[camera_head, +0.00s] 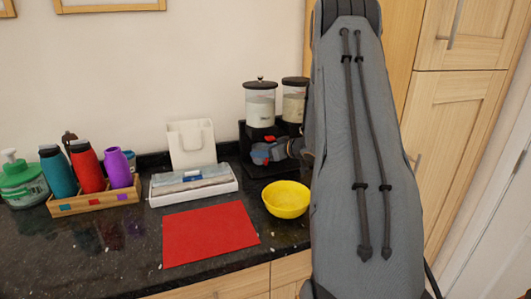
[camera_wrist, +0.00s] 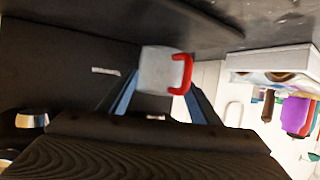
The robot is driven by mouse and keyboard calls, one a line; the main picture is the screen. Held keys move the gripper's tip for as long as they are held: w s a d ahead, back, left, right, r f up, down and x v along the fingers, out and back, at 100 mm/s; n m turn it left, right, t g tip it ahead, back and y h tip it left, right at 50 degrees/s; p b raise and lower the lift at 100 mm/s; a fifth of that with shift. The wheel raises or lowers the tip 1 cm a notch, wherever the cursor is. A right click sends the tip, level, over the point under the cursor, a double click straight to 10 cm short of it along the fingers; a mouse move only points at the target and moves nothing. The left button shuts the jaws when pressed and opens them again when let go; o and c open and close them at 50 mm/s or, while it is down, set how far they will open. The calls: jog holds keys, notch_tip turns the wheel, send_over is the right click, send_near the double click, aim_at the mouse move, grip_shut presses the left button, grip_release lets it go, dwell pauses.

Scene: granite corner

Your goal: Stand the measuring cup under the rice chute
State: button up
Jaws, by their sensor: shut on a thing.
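The measuring cup (camera_wrist: 158,68), pale grey with a red handle, sits between my gripper's blue fingers (camera_wrist: 160,98) in the wrist view. My gripper (camera_head: 265,152) is shut on it. The cup is small and mostly hidden by my gripper there. I cannot tell whether it touches the stand's base, and the chute opening is not clear.
A yellow bowl (camera_head: 287,199) stands in front of the dispenser. A red mat (camera_head: 208,234) lies on the dark counter. Left are a white tray (camera_head: 194,191), a wooden crate of bottles (camera_head: 95,202) and a green-white pump bottle (camera_head: 22,182). My arm hides the counter's right side.

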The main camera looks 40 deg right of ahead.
jog(key=shift+s+d+f, duration=0.1)
jog(key=shift+f, duration=0.35)
jog(key=shift+f, duration=0.2)
jog(key=o, duration=1.1)
jog(key=shift+o, duration=0.2)
